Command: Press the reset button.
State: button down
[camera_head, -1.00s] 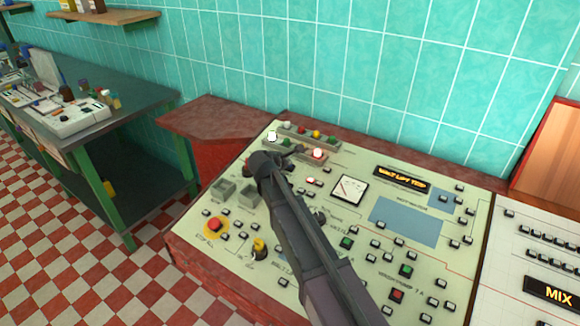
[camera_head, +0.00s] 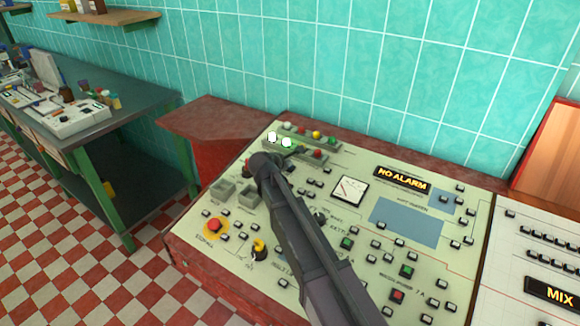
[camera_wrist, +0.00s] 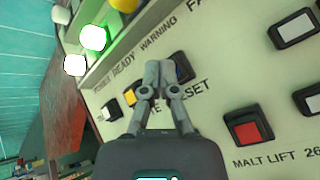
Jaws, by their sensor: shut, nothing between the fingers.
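The pale control panel (camera_head: 285,205) slopes up beneath my arm. In the wrist view, a blue button (camera_wrist: 183,68) sits partly behind my fingertips, beside a label that reads RESET. My gripper (camera_wrist: 160,70) is shut and empty, its tips at the button's near side. I cannot tell whether they touch it. In the head view the arm's end hides this spot. The alarm display (camera_head: 402,180) reads NO ALARM. A green lamp (camera_head: 287,142) and a white lamp (camera_head: 272,136) are lit.
A yellow button (camera_wrist: 129,96) lies left of my fingers in the wrist view, and a red button (camera_wrist: 247,127) lies to the right. A red stop button (camera_head: 215,225) on a yellow disc is at the panel's left. The tiled wall (camera_head: 370,80) stands behind.

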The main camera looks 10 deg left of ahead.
jog(key=shift+s+r+p, duration=0.15)
jog(key=shift+r+p, duration=0.5)
jog(key=shift+r, duration=0.05)
jog(key=shift+s+a+r+p, duration=0.1)
jog(key=shift+s+r+p, duration=0.15)
jog(key=shift+r+p, duration=1)
jog(key=shift+s+a+r+p, duration=0.1)
jog(key=shift+s+r+p, duration=0.1)
jog(key=shift+r+p, duration=1)
jog(key=shift+a, duration=0.1)
